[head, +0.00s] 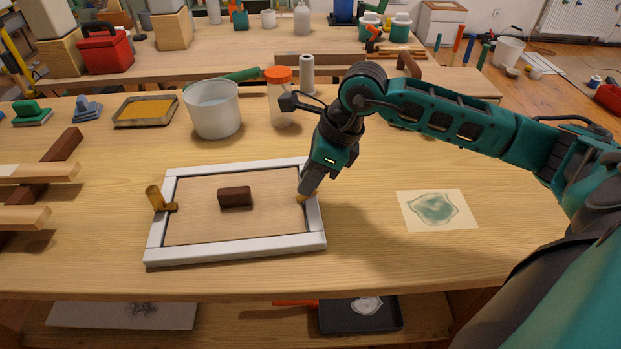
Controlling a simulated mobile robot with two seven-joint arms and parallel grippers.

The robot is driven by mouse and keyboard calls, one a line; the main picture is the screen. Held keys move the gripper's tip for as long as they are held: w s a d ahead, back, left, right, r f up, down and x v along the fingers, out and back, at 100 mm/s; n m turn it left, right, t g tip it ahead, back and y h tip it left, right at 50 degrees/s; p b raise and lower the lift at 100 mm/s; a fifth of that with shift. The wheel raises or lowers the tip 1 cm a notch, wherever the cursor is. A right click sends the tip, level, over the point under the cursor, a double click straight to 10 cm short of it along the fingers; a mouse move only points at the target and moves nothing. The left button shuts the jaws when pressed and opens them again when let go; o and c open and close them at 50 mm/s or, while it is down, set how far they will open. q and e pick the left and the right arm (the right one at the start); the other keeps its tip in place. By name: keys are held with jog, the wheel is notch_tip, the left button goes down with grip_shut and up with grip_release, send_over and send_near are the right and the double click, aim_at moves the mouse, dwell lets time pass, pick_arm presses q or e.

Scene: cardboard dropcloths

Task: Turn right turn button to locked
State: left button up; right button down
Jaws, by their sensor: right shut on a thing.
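A white frame (235,248) with a wooden panel (200,222) lies flat on the table. A dark brown block (235,197) sits on the middle of the panel. The left turn button (156,199), brass-coloured, is on the frame's left side. The right turn button (300,198) is on the frame's right side, mostly hidden by my gripper, so its angle cannot be told. My right gripper (304,193) points down at it and is shut on it. My left gripper is not in view.
A white bucket (212,108) and a jar with an orange lid (280,98) stand behind the frame. A sheet with a green crest (437,209) lies to the right. Wooden strips (35,188) lie at the left. The table's front is clear.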

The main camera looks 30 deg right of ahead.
jog(key=m+b, duration=0.1)
jog(key=m, duration=0.1)
jog(key=shift+f+m+t+h, duration=0.1)
jog(key=shift+m+t+h, duration=0.2)
jog(key=shift+t+h, duration=0.1)
jog(key=m+b, duration=0.1)
jog(key=m, duration=0.1)
jog(key=shift+m+h, duration=0.3)
jog(key=shift+h, duration=0.1)
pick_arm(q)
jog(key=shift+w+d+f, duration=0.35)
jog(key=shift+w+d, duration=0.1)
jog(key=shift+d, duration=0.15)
pick_arm(e)
jog(key=shift+m+t, duration=0.3)
pick_arm(q)
jog(key=shift+b, duration=0.35)
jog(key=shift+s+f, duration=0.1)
pick_arm(e)
jog(key=c, duration=0.9)
grip_release()
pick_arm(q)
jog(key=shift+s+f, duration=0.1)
pick_arm(e)
jog(key=shift+r, duration=0.2)
